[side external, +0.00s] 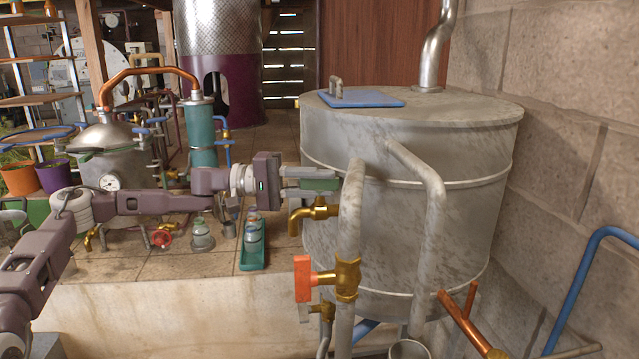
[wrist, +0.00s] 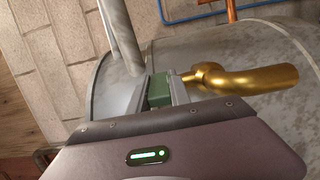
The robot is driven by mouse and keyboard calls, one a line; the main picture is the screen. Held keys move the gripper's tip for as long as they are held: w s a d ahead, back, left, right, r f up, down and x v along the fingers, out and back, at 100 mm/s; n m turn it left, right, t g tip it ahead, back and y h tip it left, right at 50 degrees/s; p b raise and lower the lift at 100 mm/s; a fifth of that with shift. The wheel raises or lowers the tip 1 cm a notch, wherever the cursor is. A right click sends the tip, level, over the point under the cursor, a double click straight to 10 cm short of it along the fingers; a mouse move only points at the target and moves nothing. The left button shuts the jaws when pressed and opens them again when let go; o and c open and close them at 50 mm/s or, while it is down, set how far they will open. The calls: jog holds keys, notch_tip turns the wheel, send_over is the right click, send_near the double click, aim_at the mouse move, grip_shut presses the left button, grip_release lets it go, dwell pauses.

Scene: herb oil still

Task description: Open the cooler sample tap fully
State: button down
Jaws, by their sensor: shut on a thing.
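The brass tap (side external: 312,212) sticks out from the big grey metal tank (side external: 410,220), its spout pointing down. I take it for the cooler sample tap, but no label shows. Its green handle (side external: 320,184) sits just above the brass body. My gripper (side external: 335,180) reaches in level from the left and is shut on the green handle. In the wrist view the green handle (wrist: 160,90) lies between my two fingers, with the brass spout (wrist: 250,80) to the right. The fingers hide part of the handle, so how far it is turned is hard to tell.
Thick grey pipes (side external: 350,225) stand close to the right of my fingertips. A brass valve with an orange handle (side external: 303,278) is below. A green tray (side external: 253,250) with small jars stands on the tiled ledge beneath my wrist. A block wall (side external: 560,110) closes the right side.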

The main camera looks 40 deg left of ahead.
jog(key=shift+s+n+t+y, duration=0.1)
jog(key=shift+n+t+y, duration=0.65)
jog(key=shift+t, duration=0.25)
jog(key=shift+d, duration=0.1)
jog(key=c, duration=1.2)
grip_release()
